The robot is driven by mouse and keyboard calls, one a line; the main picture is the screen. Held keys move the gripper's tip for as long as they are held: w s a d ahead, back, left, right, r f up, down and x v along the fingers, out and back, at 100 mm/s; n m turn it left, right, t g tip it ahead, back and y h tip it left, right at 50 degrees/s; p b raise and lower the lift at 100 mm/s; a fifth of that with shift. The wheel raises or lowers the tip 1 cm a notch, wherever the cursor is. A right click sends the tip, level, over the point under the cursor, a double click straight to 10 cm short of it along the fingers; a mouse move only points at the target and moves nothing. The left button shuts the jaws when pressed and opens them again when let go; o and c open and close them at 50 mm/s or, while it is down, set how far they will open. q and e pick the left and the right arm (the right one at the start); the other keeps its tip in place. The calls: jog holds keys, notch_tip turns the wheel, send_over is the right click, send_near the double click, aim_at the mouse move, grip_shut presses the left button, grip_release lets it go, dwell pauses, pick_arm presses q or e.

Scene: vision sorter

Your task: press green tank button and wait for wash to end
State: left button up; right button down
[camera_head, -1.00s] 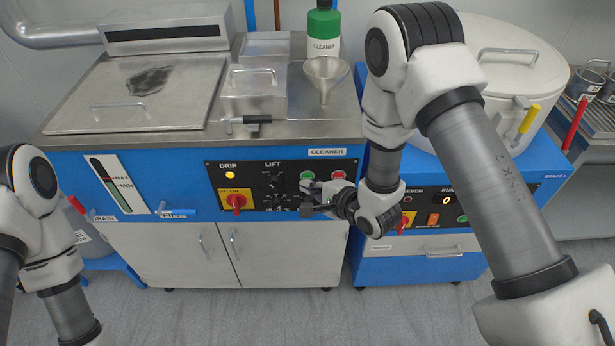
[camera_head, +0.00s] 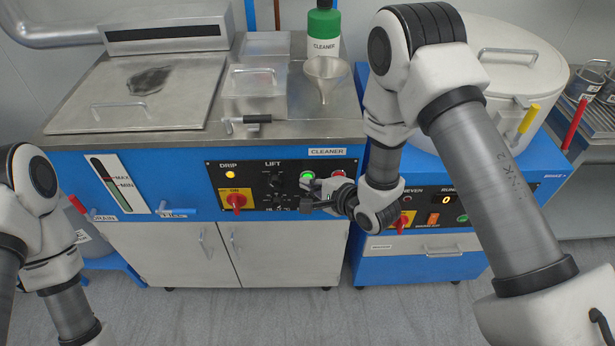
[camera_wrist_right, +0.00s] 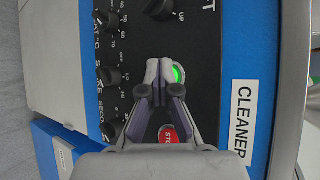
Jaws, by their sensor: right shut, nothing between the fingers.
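The green tank button (camera_head: 307,175) on the black panel of the blue wash tank (camera_head: 180,185) is brightly lit. It also glows in the right wrist view (camera_wrist_right: 179,73), partly covered by my fingertips. My right gripper (camera_head: 309,188) is shut and empty. Its closed fingertips (camera_wrist_right: 160,70) are at the button's edge; I cannot tell whether they touch it. The red stop button (camera_wrist_right: 168,134) lies beside it, partly hidden behind my gripper. The yellow drip lamp (camera_head: 231,175) is lit. My left arm shows at the left edge, but its gripper is out of view.
A red rotary switch (camera_head: 236,201) and black knobs (camera_head: 275,180) are close to my right gripper. A funnel (camera_head: 326,78), a cleaner bottle (camera_head: 323,32) and a metal lid (camera_head: 135,95) are on the tank top. A white drum (camera_head: 520,65) stands at the right.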

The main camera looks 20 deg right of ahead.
jog(key=shift+s, duration=0.15)
jog(key=shift+s+a, duration=0.25)
jog(key=shift+s, duration=0.4)
jog(key=s, duration=0.2)
jog(key=s+a, duration=0.1)
jog(key=s, duration=0.1)
jog(key=shift+s+a+p, duration=0.2)
jog(key=shift+s+p, duration=0.2)
dwell(0.6)
